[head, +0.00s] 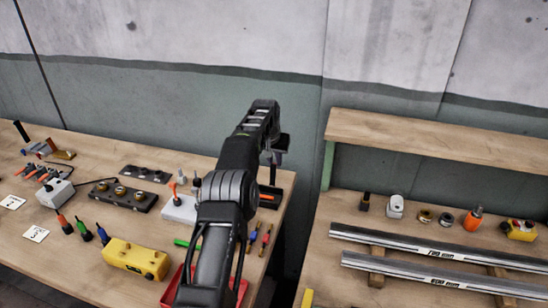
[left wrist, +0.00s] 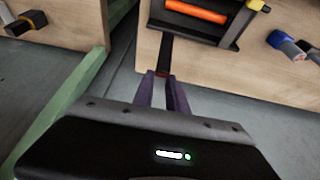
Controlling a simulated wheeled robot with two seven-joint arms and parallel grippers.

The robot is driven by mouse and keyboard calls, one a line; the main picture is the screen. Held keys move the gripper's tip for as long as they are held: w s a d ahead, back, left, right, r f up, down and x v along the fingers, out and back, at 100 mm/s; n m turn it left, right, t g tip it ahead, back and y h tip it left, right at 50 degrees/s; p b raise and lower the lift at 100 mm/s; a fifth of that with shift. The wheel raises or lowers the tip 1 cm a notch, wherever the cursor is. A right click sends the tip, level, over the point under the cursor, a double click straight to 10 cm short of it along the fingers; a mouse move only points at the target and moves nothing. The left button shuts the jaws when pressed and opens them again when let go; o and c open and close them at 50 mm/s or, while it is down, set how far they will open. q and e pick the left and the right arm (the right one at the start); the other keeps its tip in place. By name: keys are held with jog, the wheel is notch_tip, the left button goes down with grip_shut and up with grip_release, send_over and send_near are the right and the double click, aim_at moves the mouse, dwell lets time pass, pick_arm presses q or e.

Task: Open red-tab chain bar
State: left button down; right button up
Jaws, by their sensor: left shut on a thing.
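My left gripper (head: 273,172) is at the right end of the left bench, partly hidden behind my arm. In the left wrist view its two purple fingers (left wrist: 165,82) are shut on the end of a narrow black bar (left wrist: 165,52). The bar lies against the bench wood and runs up to a black frame (left wrist: 228,30) holding an orange rod (left wrist: 197,11). In the head view this orange-and-black fixture (head: 268,197) shows just below the gripper. I cannot tell a separate red tab or a chain. My right gripper is not in view.
The left bench holds a black block with brass rings (head: 122,195), a yellow box (head: 135,258), a red tray (head: 174,285) and screwdrivers. A gap separates it from the right bench, which carries metal rails (head: 440,275) and small parts below a wooden shelf (head: 430,150).

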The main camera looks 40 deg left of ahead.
aim_at(272, 178)
pick_arm(q)
jog(key=shift+w+r, duration=0.1)
jog(key=shift+r, duration=0.05)
jog(key=c, duration=1.3)
grip_release()
jog(key=shift+r+b, duration=0.25)
jog(key=shift+b, duration=0.05)
jog(key=b+v, duration=0.2)
jog(key=v, duration=0.5)
jog(key=shift+d, duration=0.1)
